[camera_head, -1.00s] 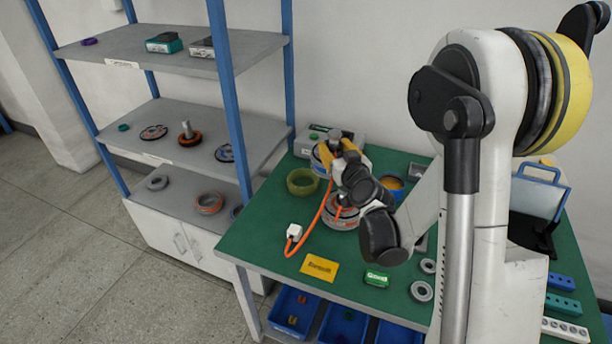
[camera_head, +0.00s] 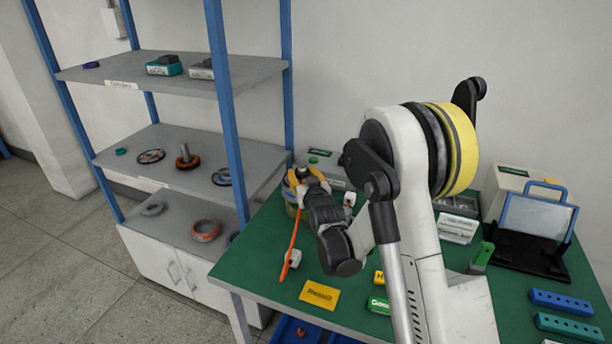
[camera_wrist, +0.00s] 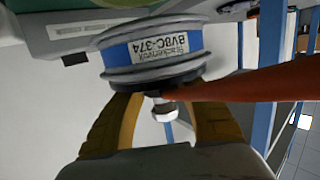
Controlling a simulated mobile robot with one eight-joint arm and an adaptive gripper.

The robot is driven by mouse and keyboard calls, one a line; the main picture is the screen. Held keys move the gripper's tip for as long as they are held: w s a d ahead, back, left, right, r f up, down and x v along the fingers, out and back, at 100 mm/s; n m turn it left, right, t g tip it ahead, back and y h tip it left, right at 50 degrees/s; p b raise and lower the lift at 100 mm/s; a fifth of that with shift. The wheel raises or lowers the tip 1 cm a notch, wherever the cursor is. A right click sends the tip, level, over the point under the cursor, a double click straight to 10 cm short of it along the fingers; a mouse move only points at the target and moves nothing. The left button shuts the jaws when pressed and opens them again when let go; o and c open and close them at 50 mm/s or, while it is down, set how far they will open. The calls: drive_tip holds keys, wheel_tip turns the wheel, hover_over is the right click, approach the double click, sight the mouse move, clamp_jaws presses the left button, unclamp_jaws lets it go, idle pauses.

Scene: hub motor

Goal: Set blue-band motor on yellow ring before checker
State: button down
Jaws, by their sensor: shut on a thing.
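My gripper (camera_head: 303,178) is shut on the blue-band motor, over the left back of the green table. In the wrist view the blue-band motor (camera_wrist: 152,48) shows a label reading BVBC-374; its shaft end lies between my yellow fingers (camera_wrist: 163,120). In the head view the motor is mostly hidden by my gripper. The yellow ring (camera_head: 291,210) shows as a small olive edge just below my gripper. I cannot tell whether the motor touches it. The checker (camera_head: 325,160), a pale box with a green label, stands close behind.
A yellow Result card (camera_head: 319,294) lies in front. The shelf rack (camera_head: 228,100) stands close left. My arm hides the table's middle.

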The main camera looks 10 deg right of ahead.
wheel_tip(320, 180, down, 4)
drive_tip(key=shift+r+b, duration=0.1)
drive_tip(key=shift+b, duration=0.85)
drive_tip(key=shift+r, duration=0.1)
drive_tip(key=c, duration=1.2)
unclamp_jaws()
drive_tip(key=shift+c, duration=0.2)
drive_tip(key=o, duration=0.4)
drive_tip(key=shift+s, duration=0.1)
